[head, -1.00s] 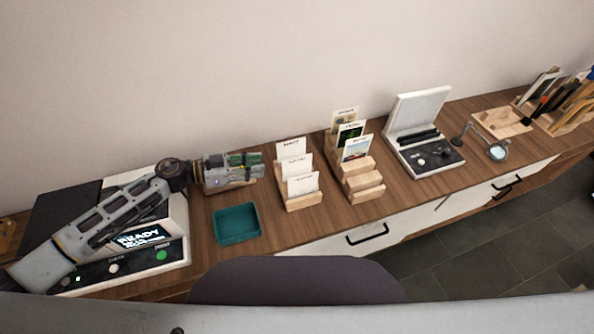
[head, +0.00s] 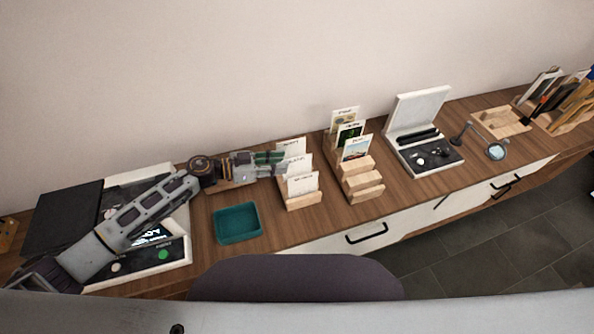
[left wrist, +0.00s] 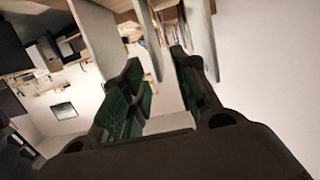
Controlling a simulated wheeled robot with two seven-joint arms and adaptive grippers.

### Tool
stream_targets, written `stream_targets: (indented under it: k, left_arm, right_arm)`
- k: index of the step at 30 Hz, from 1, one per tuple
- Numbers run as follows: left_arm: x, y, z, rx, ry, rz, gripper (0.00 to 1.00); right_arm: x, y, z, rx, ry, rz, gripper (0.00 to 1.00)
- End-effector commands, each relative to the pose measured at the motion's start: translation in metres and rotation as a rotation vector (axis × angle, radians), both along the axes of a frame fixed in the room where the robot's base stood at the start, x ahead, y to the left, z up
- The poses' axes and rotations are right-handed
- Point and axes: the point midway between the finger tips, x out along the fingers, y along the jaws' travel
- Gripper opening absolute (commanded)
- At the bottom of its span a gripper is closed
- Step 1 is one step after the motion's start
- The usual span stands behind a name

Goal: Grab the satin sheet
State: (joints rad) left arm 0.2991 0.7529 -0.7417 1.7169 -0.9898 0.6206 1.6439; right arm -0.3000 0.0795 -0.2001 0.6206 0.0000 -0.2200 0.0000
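Several white labelled sheets stand in a stepped wooden rack (head: 305,201) right of my left gripper. The front sheet (head: 303,184), middle sheet (head: 298,164) and back sheet (head: 291,147) carry print too small to read, so I cannot tell which is satin. My left gripper (head: 280,162) is at the left edges of the back sheets. In the left wrist view its green-padded fingers (left wrist: 160,85) are spread apart, with a thin upright sheet edge (left wrist: 149,40) showing between them. I cannot tell whether they touch it. My right gripper is not in view.
A second rack (head: 362,181) with picture cards stands to the right. A teal tray (head: 237,224) lies in front of my left gripper. A console (head: 150,257) sits under my left arm. A white case (head: 424,135) stands farther right on the wooden top.

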Motion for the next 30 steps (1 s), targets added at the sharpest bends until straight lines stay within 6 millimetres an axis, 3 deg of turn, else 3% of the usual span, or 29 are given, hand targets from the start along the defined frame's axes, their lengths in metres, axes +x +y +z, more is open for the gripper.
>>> stream_targets:
  k: [6,20,30]
  left_arm:
    - [0.004,-0.011,-0.002,0.0,-0.001,0.0,0.29]
    - [0.004,-0.013,-0.003,0.0,-0.001,0.0,0.29]
    - [0.009,-0.032,-0.007,-0.001,-0.001,0.0,0.29]
  right_arm:
    - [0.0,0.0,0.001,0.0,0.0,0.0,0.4]
    - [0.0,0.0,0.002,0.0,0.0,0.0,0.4]
    - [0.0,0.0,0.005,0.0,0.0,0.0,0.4]
